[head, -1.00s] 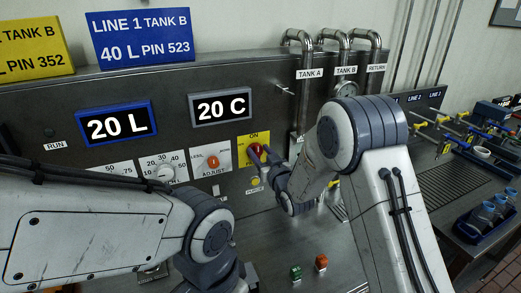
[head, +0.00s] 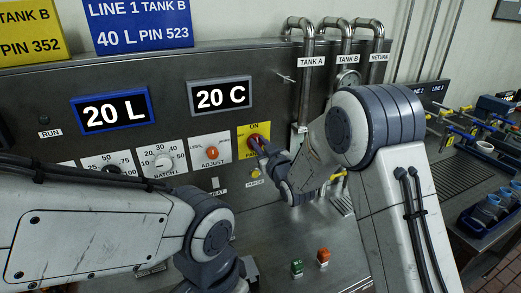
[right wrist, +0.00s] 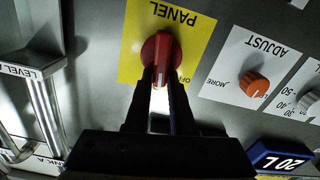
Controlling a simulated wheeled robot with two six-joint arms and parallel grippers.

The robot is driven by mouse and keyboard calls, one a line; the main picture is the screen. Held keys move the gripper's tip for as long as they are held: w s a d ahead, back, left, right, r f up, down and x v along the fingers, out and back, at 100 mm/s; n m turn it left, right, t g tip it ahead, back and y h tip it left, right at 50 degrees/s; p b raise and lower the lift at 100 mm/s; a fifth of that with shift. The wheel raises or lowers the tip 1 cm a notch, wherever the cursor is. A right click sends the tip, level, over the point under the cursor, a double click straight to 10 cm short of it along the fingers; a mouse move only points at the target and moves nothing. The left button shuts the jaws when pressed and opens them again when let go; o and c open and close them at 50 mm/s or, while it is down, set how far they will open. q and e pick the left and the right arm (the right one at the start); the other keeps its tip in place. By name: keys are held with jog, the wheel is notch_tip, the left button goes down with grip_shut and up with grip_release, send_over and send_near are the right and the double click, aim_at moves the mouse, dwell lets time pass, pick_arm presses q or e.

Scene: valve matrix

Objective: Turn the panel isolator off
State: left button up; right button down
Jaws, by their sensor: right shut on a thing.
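The panel isolator is a red rotary handle (right wrist: 162,50) on a yellow plate (right wrist: 133,40) marked ON, OFF and PANEL. In the right wrist view, which is upside down, the handle stands about upright with the OFF mark beside it. My right gripper (right wrist: 161,85) is shut on the handle, one dark finger on each side. In the head view the yellow plate (head: 244,133) is partly covered by my right gripper (head: 262,146). My left arm crosses the lower left of the head view; its fingers are not seen.
Left of the isolator are the orange adjust knob (head: 212,153) and the batch dial (head: 163,161). Pipes (head: 306,75) rise at the right. Green (head: 297,268) and orange (head: 323,256) buttons are on the lower surface. A side bench (head: 450,180) holds parts at far right.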

jog(key=n+b, duration=0.4)
jog(key=b, duration=0.3)
jog(key=a+f+n+b, duration=0.1)
jog(key=n+b, duration=0.4)
jog(key=b, duration=0.2)
jog(key=f+n+b, duration=0.1)
jog(key=n+b, duration=0.4)
jog(key=b, duration=0.2)
jog(key=shift+s+a+f, duration=0.15)
jog(key=shift+s+a, duration=0.1)
jog(key=shift+s, duration=0.05)
pick_arm(q)
notch_tip(320, 180, down, 25)
jog(key=b, duration=0.2)
jog(key=shift+r, duration=0.15)
pick_arm(e)
jog(key=shift+n, duration=1)
jog(key=c, duration=0.8)
grip_release()
jog(key=shift+o, duration=0.2)
pick_arm(q)
jog(key=shift+f+b, duration=0.95)
jog(key=shift+b, duration=0.25)
pick_arm(e)
jog(key=v, duration=1)
jog(key=shift+s, duration=0.2)
